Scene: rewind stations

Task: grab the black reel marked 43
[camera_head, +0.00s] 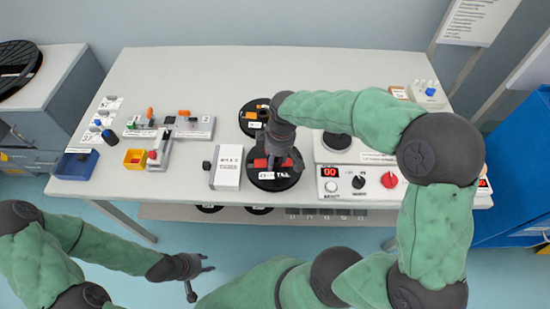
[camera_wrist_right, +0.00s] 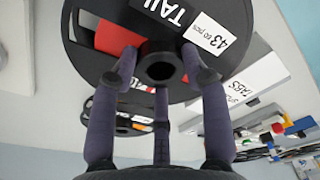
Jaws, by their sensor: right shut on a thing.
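The black reel marked 43 (camera_wrist_right: 238,20) fills the top of the right wrist view, with a white 43 label, a TAIL label and a red patch. In the head view the reel (camera_head: 284,184) is at the table's front edge, right of the white box. My right gripper (camera_wrist_right: 162,72) is shut on the reel, its fingers around the central hub. In the head view this gripper (camera_head: 279,158) comes down over the reel and hides part of it. I cannot tell whether the reel touches the table. My left gripper (camera_head: 198,279) is open and empty, in front of the table.
Another black reel (camera_head: 248,126) lies just behind. A white box (camera_head: 227,167) stands to the left and a control unit with red displays (camera_head: 345,185) to the right. A blue bin (camera_head: 76,164) and small fixtures are at the left. The table's back middle (camera_head: 210,75) is clear.

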